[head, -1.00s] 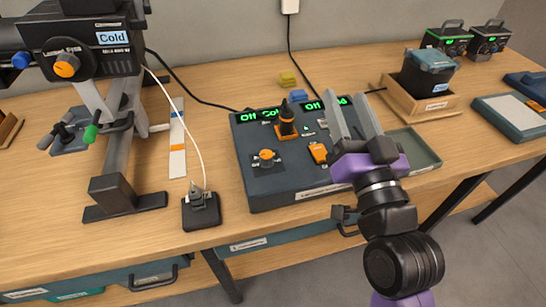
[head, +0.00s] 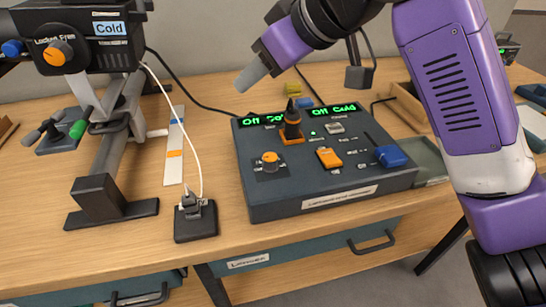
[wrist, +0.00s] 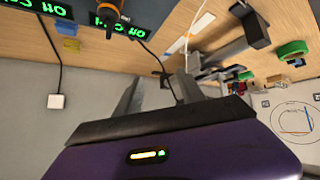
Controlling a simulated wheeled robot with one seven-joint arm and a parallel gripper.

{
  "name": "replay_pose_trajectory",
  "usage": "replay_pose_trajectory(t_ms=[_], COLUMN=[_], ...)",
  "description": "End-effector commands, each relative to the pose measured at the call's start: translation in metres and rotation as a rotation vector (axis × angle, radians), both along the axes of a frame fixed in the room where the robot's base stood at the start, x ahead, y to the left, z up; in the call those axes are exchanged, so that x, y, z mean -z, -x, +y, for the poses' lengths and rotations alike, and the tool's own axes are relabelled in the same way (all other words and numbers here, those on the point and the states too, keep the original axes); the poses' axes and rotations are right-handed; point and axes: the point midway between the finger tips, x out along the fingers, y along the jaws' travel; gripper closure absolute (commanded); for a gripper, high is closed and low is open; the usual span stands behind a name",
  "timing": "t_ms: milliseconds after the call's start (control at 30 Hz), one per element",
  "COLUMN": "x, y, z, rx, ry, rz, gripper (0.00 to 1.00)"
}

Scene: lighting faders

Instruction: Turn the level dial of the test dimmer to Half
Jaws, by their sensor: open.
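A dark console (head: 310,205) stands on the table. It has an orange dial (head: 270,160) on a black plate at its left, with the pointer direction too small to read. Two green displays at its back read Off and Cold. I cannot tell for sure which device is the test dimmer. My gripper (head: 248,76) is raised above and behind the console's back left corner, apart from the dial. Its fingers are seen edge-on there. In the wrist view my gripper (wrist: 162,78) is open with nothing between its fingers; the displays show upside down.
On the console, a tall black-and-orange knob (head: 292,122), an orange block (head: 329,158) and a blue block (head: 391,156) stand near the dial. A lamp stand (head: 105,200) and small black plug block (head: 195,222) are to the left. My arm covers the right side.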

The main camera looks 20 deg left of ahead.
Motion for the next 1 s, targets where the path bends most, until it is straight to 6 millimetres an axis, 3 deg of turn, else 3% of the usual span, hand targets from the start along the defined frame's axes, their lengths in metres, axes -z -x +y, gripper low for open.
replay_pose_trajectory(t_ms=[200, 400, 1000], x=[0.046, 0.060, 0.127], y=[0.027, 0.041, 0.037], z=[-0.040, -0.062, -0.037], rx=[-0.065, -0.096, -0.096], ry=[0.270, 0.378, 0.385], rz=[0.170, 0.225, 0.225], gripper=[0.53, 0.53, 0.53])
